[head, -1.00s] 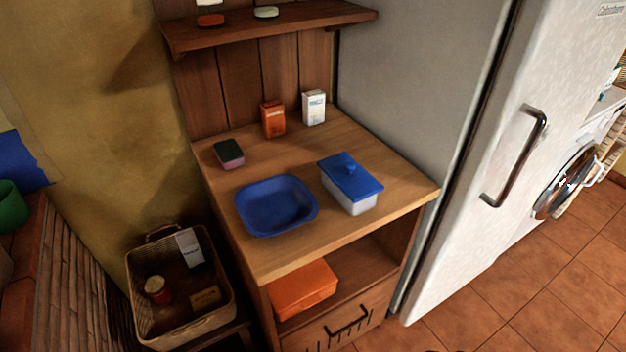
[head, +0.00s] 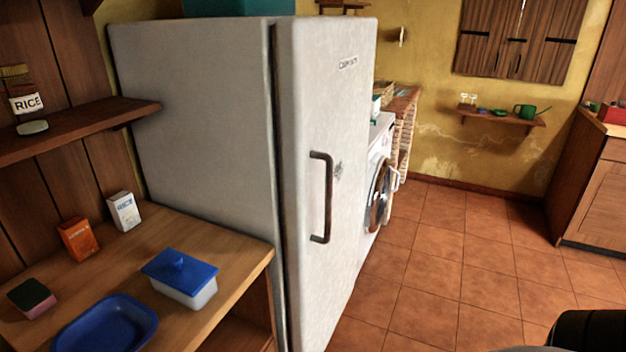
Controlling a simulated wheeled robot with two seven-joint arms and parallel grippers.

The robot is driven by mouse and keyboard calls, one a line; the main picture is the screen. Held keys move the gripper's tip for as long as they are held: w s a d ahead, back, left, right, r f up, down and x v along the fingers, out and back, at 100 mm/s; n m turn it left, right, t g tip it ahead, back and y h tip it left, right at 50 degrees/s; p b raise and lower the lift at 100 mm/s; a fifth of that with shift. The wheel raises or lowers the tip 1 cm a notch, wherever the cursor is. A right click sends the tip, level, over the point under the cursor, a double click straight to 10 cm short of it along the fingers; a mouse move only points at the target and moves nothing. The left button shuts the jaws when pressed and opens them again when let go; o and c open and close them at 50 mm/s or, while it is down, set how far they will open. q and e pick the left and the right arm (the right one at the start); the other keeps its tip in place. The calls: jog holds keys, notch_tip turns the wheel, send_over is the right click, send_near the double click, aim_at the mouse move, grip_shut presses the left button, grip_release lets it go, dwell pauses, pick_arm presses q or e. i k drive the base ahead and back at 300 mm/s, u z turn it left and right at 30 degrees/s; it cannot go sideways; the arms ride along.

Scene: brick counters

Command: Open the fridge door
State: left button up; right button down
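The white fridge (head: 205,120) stands left of centre in the head view, beyond the wooden counter. Its door (head: 335,110) faces right and looks shut, with a dark seam between door and body. A dark vertical bar handle (head: 327,197) is fixed on the door, near its left edge. Neither gripper can be made out in the head view. A dark rounded shape at the bottom right corner may be part of me. Nothing touches the handle.
A wooden counter (head: 225,245) with a blue tray (head: 107,325), a blue-lidded box (head: 182,275) and cartons stands left of the fridge. A washing machine (head: 378,190) stands beyond the fridge. The tiled floor (head: 450,255) is clear to the right.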

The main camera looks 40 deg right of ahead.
aim_at(323, 67)
jog(key=z, duration=1.6)
jog(key=k, duration=1.15)
jog(key=z, duration=0.6)
jog(key=i, duration=1.25)
jog(key=u, duration=0.5)
